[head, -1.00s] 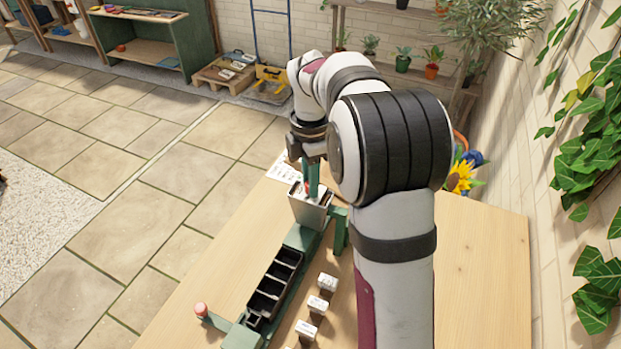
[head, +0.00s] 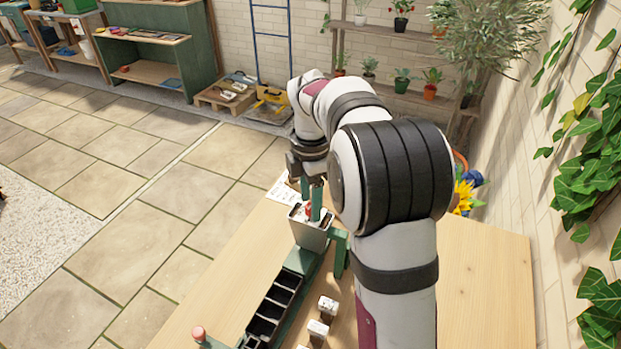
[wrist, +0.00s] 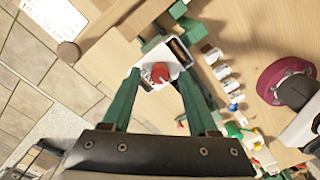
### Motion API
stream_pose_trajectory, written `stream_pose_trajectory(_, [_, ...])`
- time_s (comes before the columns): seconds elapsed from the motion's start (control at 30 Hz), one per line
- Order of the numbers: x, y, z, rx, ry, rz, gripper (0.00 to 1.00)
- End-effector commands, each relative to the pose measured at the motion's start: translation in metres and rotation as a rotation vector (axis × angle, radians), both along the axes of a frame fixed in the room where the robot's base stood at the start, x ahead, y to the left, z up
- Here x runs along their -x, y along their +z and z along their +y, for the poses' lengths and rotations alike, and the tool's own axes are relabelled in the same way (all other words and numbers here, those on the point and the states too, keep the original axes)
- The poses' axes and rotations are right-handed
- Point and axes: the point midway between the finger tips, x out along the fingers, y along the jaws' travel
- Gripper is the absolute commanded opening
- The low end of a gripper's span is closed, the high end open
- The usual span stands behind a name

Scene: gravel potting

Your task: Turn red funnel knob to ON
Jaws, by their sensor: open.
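The red knob (wrist: 161,73) sits on the pale top face of the funnel box (wrist: 150,57). In the head view, the grey funnel box (head: 309,235) stands at the far end of the bench, and a bit of red knob (head: 308,210) shows beside my fingers. My gripper (wrist: 160,76) has two green fingers, spread apart. In the wrist view the knob appears between the fingertips; I cannot tell whether they touch it. In the head view, my gripper (head: 311,203) points down over the box. The ON mark and the knob's setting cannot be read.
A green frame with a black compartment tray (head: 272,312) runs from the box toward the near edge. Small labelled white blocks (head: 327,306) stand to its right. A white printed sheet (head: 283,190) lies behind the box. A sunflower (head: 463,195) is at the right.

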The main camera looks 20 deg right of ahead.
Motion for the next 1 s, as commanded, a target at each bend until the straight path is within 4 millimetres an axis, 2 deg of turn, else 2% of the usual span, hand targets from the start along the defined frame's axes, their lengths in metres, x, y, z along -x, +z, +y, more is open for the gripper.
stream_pose_trajectory(0.17, [-0.001, 0.043, 0.000, 0.001, 0.000, -0.007, 0.60])
stream_pose_trajectory(0.3, [-0.002, 0.089, 0.000, 0.003, 0.000, -0.008, 0.60])
stream_pose_trajectory(0.4, [-0.001, 0.116, 0.000, 0.002, 0.001, -0.007, 0.60])
stream_pose_trajectory(0.5, [-0.001, 0.135, -0.001, 0.003, 0.002, -0.005, 0.60])
stream_pose_trajectory(0.67, [0.000, 0.149, 0.000, 0.001, 0.001, -0.004, 0.60])
stream_pose_trajectory(1.0, [0.000, 0.150, 0.000, 0.000, 0.001, -0.002, 0.60])
